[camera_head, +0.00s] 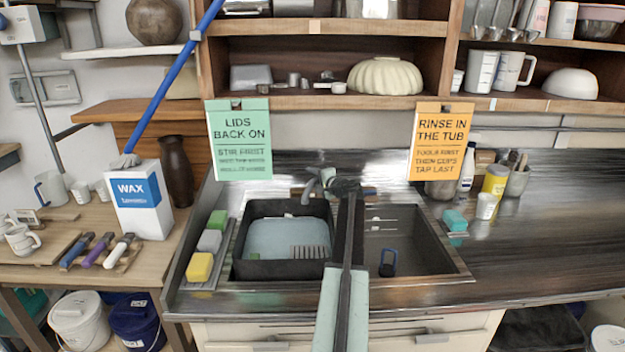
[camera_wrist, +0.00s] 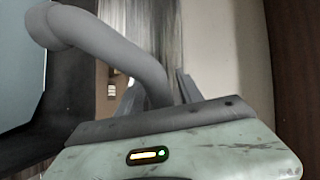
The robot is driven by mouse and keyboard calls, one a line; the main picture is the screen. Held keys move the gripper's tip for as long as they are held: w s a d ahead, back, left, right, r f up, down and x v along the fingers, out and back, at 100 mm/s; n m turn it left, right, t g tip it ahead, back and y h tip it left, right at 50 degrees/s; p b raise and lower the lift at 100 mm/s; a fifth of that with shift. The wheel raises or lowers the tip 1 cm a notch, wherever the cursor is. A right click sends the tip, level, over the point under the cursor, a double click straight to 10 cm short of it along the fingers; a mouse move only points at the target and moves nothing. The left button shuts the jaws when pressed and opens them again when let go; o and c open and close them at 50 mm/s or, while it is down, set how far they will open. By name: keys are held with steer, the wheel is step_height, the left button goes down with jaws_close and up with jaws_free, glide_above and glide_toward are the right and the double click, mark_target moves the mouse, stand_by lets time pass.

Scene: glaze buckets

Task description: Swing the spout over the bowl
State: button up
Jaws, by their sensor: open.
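The grey spout (camera_head: 318,182) rises behind the sink and curves left, its mouth near the back right corner of the left sink bowl (camera_head: 240,268). That bowl holds pale bluish water or a pale blue surface. The right sink bowl (camera_head: 415,255) is dark. In the wrist view the spout (camera_wrist: 110,45) runs from the upper left down to the fingers. My gripper (camera_head: 345,186) is at the spout in the head view. In the wrist view my gripper (camera_wrist: 155,95) is open, with the spout's lower part between or just in front of the fingers; I cannot tell whether they touch it.
Yellow, grey and green sponges (camera_head: 200,267) lie left of the sink. A small dark blue object (camera_head: 388,263) is in the right bowl. A green sign (camera_head: 240,140) and an orange sign (camera_head: 440,142) hang behind. The counter on the right is mostly clear towards the front.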

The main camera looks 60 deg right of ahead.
jaws_close()
stand_by(1.1)
